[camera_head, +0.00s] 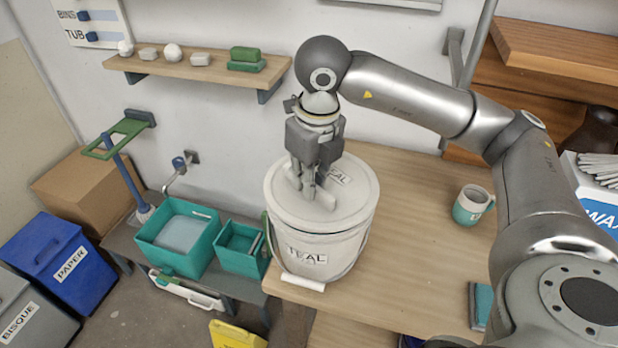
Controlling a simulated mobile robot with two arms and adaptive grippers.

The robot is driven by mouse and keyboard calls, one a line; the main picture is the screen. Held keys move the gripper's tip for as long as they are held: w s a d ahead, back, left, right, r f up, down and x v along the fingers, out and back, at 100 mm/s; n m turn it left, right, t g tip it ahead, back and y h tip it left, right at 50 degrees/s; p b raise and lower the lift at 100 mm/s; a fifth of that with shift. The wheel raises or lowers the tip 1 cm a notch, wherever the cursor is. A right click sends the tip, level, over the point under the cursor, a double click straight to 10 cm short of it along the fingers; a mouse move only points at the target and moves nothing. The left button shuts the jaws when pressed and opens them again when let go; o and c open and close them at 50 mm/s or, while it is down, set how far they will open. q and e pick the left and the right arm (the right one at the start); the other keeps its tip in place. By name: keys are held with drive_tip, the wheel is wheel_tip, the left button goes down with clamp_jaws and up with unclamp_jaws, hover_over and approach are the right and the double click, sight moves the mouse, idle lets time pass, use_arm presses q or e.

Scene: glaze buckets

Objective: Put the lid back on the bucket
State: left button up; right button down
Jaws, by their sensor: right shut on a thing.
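A whitish bucket (330,252) with a TEAL label, a wire bail and a white grip stands upright on the wooden worktop. A round, pale lid (355,200), also labelled TEAL, lies over the bucket's mouth and looks about level and centred. I cannot tell whether its rim is fully seated. My right gripper (318,196) points down over the middle of the lid and is shut on it; the fingers hide the part they grip. My left gripper is not in view.
A teal-and-white mug (473,205) stands to the right on the worktop (415,225). Teal tubs (180,238) sit on the lower bench at left. A wall shelf (195,70) holds small pieces. The worktop between bucket and mug is clear.

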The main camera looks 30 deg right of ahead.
drive_tip(key=shift+f+b, duration=0.4)
drive_tip(key=shift+b, duration=0.4)
idle(1.1)
drive_tip(key=c, duration=1.4)
unclamp_jaws()
drive_tip(key=shift+c, duration=0.2)
drive_tip(key=shift+o, duration=0.4)
drive_tip(key=o, duration=0.4)
drive_tip(key=shift+r+p, duration=2.2)
drive_tip(key=shift+r, duration=1.3)
